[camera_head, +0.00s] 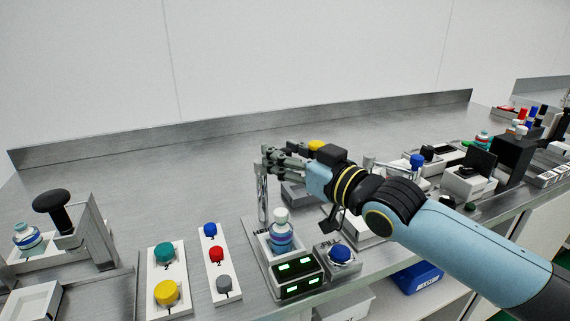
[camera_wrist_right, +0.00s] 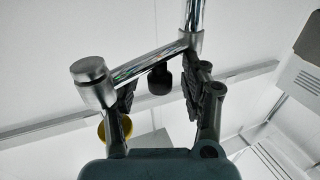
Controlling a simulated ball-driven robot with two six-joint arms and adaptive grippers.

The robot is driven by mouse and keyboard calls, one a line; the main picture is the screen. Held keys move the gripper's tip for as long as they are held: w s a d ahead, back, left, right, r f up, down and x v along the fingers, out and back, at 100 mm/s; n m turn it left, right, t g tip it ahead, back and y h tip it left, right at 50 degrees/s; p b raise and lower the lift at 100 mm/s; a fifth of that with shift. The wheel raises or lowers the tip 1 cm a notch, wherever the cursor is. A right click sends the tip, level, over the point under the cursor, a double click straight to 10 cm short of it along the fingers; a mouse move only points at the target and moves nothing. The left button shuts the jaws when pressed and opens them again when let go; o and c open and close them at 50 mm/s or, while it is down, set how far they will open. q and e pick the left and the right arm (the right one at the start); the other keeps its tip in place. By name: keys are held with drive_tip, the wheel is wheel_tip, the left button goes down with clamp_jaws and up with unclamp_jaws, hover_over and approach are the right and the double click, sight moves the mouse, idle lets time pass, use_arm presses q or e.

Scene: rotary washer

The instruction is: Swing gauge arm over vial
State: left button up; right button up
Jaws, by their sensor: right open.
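A chrome post (camera_head: 263,200) rises behind the vial. The gauge arm (camera_wrist_right: 145,64) shows in the right wrist view as a chrome bar running from the post to a thick round end, with a black tip (camera_wrist_right: 159,79) on it. My right gripper (camera_head: 273,160) is at the top of the post, and in its wrist view (camera_wrist_right: 160,95) the open fingers lie either side of the black tip. Contact cannot be told. In the head view the gripper hides the bar. My left gripper is out of view.
A display box (camera_head: 298,276) with green readouts and a blue button (camera_head: 340,254) sit in front of the vial. Button panels (camera_head: 167,280) and a black-knobbed press (camera_head: 52,210) are at left. More devices crowd the right; the bench behind is mostly clear.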

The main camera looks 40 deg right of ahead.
clamp_jaws()
idle(0.3)
